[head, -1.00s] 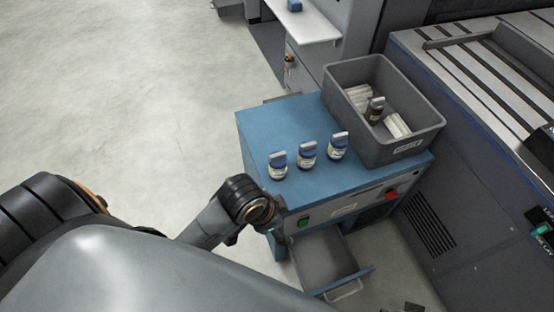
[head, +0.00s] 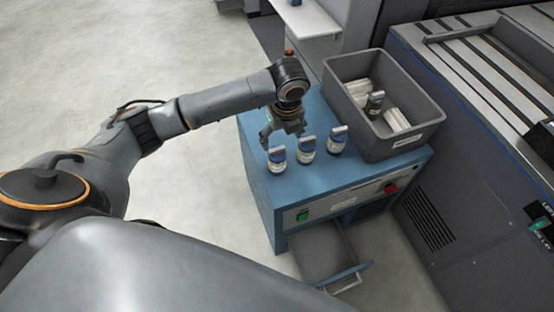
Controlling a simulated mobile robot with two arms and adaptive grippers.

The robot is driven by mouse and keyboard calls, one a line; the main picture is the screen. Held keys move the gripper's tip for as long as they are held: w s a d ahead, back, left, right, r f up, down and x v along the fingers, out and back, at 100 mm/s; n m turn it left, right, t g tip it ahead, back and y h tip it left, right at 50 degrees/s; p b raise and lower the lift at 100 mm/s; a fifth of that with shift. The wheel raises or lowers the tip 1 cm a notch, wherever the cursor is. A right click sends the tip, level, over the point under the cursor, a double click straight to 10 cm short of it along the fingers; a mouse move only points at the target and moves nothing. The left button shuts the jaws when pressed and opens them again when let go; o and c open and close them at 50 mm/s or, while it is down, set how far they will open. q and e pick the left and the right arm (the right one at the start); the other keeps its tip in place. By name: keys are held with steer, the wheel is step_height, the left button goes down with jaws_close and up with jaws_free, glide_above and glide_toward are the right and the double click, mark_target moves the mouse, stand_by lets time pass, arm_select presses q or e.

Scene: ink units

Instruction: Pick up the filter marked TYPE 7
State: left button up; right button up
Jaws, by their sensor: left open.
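A similar dark filter (head: 375,104) is in the grey bin. My left gripper (head: 284,139) is open and points down, above and behind the left and middle filters. It appears to hold nothing. My right gripper is not in view.
The grey bin (head: 417,141) stands on the cabinet's right, holding white rolls (head: 397,119). An open drawer (head: 345,271) juts out from the cabinet's front. A large grey machine (head: 440,190) stands at the right. The floor at left is clear.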

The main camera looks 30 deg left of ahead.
mark_target(279, 149)
arm_select(q)
steer(key=shift+w+a+f, duration=0.25)
steer(key=shift+a+f, duration=0.05)
steer(key=shift+a, duration=0.15)
steer(key=f, duration=0.7)
steer(key=shift+w+a+f+b, duration=0.2)
steer(key=shift+w+a+b, duration=0.2)
steer(key=f, duration=0.2)
steer(key=a+f, duration=0.1)
steer(key=f, duration=0.2)
steer(key=shift+w+f, duration=0.1)
steer(key=shift+w, duration=0.05)
steer(key=c, duration=1.3)
